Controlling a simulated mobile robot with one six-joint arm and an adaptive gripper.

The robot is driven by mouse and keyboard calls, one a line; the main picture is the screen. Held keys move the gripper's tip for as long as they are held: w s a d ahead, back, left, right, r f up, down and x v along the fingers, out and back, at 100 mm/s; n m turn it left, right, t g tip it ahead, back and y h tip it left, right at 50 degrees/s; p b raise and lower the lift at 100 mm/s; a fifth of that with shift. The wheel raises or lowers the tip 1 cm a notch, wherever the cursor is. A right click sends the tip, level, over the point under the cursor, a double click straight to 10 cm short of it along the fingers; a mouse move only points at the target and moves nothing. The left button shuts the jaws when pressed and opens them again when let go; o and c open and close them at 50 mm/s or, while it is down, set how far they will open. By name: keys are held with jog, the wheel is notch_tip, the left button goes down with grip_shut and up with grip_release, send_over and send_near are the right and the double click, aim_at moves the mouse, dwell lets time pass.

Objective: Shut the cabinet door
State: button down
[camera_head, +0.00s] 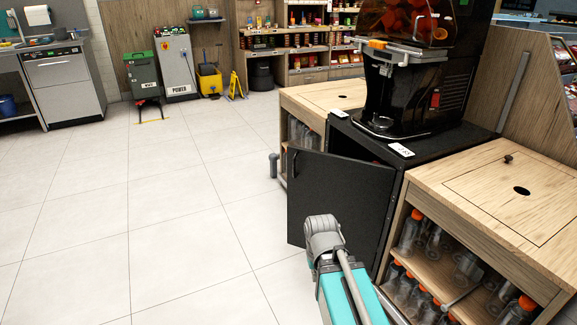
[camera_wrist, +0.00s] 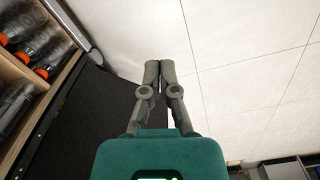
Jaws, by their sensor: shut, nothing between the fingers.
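The black cabinet door (camera_head: 335,205) stands wide open in the head view, swung out over the floor from the black cabinet under the juicer. Its slim dark handle (camera_head: 295,163) is near the upper left edge. My teal arm crosses in front of the door's lower part. In the wrist view my gripper (camera_wrist: 158,70) is shut and empty, its grey fingers side by side over the pale floor. A dark panel (camera_wrist: 80,110), which looks like the door, lies just left of the fingers. I cannot tell whether they touch. The cabinet's inside is mostly hidden.
The orange juicer (camera_head: 405,65) stands on the black cabinet top (camera_head: 455,150). Wooden cabinets flank it; the right one (camera_head: 480,185) holds orange-capped bottles (camera_head: 410,232), also visible in the wrist view (camera_wrist: 45,40). The tiled floor (camera_head: 150,220) to the left is clear.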

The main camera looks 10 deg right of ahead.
jog(key=w+d+f+n+t+h+b, duration=0.1)
jog(key=w+d+n+t+h+b, duration=0.2)
jog(key=w+n, duration=0.5)
jog(key=n+t+h+b, duration=0.7)
jog(key=n+t, duration=0.5)
jog(key=n, duration=0.9)
send_near(289, 162)
jog(key=v, duration=0.6)
jog(key=shift+d, duration=0.1)
jog(key=shift+w+d, duration=0.1)
jog(key=x, duration=1.2)
jog(key=shift+w, duration=0.25)
jog(key=shift+w+d, duration=0.4)
jog(key=shift+w, duration=0.1)
